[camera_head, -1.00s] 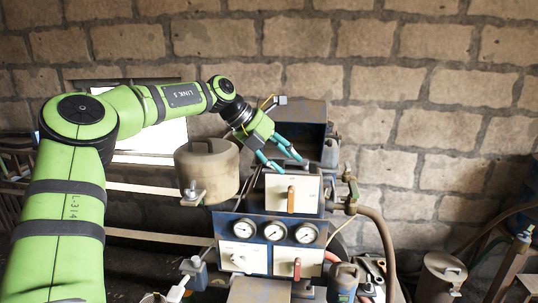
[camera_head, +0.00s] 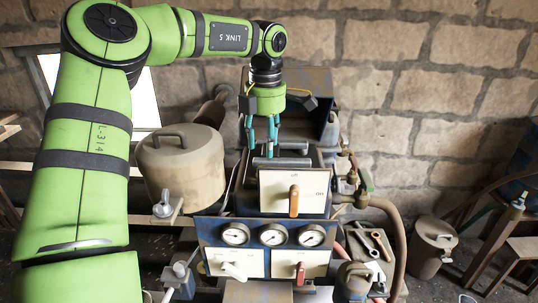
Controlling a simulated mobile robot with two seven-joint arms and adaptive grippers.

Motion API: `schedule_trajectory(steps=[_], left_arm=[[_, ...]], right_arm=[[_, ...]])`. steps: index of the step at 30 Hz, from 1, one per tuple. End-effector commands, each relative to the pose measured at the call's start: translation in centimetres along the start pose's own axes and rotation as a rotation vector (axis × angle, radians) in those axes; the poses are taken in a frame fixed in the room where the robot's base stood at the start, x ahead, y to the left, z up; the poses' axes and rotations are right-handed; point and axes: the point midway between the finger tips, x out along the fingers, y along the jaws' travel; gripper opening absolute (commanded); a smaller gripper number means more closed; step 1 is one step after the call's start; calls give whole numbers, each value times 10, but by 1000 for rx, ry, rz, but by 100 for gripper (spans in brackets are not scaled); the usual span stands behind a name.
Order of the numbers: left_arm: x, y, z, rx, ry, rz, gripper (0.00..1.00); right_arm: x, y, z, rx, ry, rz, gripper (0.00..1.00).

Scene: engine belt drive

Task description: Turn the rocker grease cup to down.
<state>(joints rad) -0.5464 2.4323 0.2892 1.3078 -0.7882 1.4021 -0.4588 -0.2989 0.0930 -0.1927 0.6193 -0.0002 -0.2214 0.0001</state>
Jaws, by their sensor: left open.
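My left gripper (camera_head: 261,150) comes in from the left and points straight down, its two teal fingers apart with nothing seen between them. Its fingertips are over dark cylindrical parts (camera_head: 282,162) behind the upper white panel (camera_head: 314,190) of the blue machine. That panel carries an orange-brown lever (camera_head: 294,201) that hangs down. Below are a white lever (camera_head: 234,271) at a slant and a red lever (camera_head: 300,273) pointing down. No readable label marks the rocker grease cup, so I cannot tell which part it is. My right gripper is not in view.
Three round gauges (camera_head: 273,235) sit in a row between the panels. A large beige lidded tank (camera_head: 183,165) stands close left of the machine. Brass valves (camera_head: 352,177) and a hose (camera_head: 397,240) are on the right. Loose tools (camera_head: 368,242) lie beside it.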

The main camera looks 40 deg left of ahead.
Motion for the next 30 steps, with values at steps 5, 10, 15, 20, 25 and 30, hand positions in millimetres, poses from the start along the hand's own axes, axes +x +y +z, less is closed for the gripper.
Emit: schedule_trajectory(steps=[5,10,15,20,25,30], left_arm=[[25,0,-1,-1,4,-6,48],[49,0,0,-1,2,-4,48],[63,0,0,-2,-1,-4,48],[66,0,0,-2,-3,-2,48],[66,0,0,-3,-3,-2,24],[65,0,1,-3,-4,-2,0]], right_arm=[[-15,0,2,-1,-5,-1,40],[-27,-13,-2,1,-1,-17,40],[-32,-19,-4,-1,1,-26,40],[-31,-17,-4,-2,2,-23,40],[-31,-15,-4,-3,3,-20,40],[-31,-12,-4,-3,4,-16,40]])
